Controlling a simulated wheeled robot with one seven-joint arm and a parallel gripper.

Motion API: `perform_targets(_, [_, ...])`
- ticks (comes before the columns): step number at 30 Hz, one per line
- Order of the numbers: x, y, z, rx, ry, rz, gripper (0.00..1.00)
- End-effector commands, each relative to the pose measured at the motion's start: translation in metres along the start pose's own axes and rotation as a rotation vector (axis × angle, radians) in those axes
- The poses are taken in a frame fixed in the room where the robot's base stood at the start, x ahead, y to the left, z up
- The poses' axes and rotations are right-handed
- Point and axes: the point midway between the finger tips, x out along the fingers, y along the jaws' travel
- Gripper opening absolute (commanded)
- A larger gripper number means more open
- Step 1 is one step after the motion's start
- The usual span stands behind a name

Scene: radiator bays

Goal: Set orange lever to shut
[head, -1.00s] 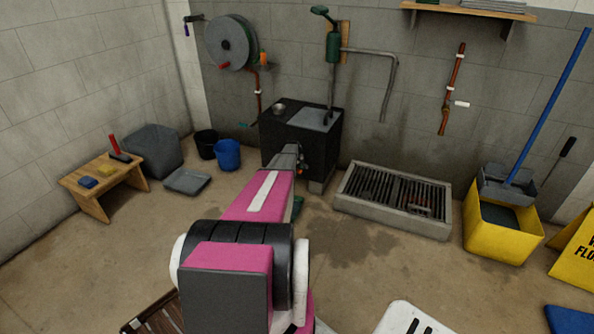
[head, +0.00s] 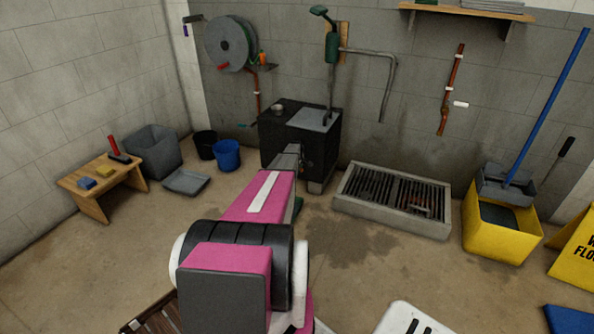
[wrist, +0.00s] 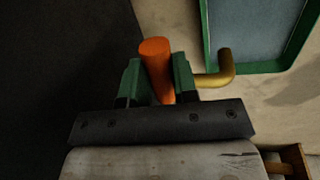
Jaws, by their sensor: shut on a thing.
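The orange lever (wrist: 157,66) stands between the two green fingers of my gripper (wrist: 158,84) in the wrist view. The fingers are shut on it, and its rounded orange end sticks out past them. A brass elbow pipe (wrist: 222,70) is just right of the right finger. In the head view my pink arm reaches to the front of the black tank (head: 325,150); it hides my gripper and the lever there. How far the lever is turned cannot be told.
In the wrist view a dark surface (wrist: 60,60) is close on the left, and a green-rimmed tray (wrist: 206,50) lies at upper right. In the head view a floor grate (head: 350,208) is right of the tank and a blue bucket (head: 228,155) left. Floor between is clear.

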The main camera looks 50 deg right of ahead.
Motion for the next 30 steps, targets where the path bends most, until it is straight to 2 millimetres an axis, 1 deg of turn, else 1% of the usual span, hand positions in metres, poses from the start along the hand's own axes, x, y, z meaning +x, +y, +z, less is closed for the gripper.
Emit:
perform_targets(10, [-0.001,0.002,-0.001,-0.022,0.004,0.002,0.00])
perform_targets(11, [-0.001,0.002,-0.001,-0.022,0.004,0.002,0.30])
perform_targets(12, [-0.001,0.002,-0.001,-0.022,0.004,0.002,0.43])
perform_targets(13, [-0.001,0.002,0.000,-0.021,0.004,0.002,0.52])
perform_targets(23, [-0.002,0.002,0.000,-0.020,0.004,0.002,0.52])
perform_targets(26, [-0.006,0.001,0.000,-0.020,0.004,0.002,0.52])
perform_targets(30, [-0.021,0.001,0.000,-0.020,0.005,0.002,0.52])
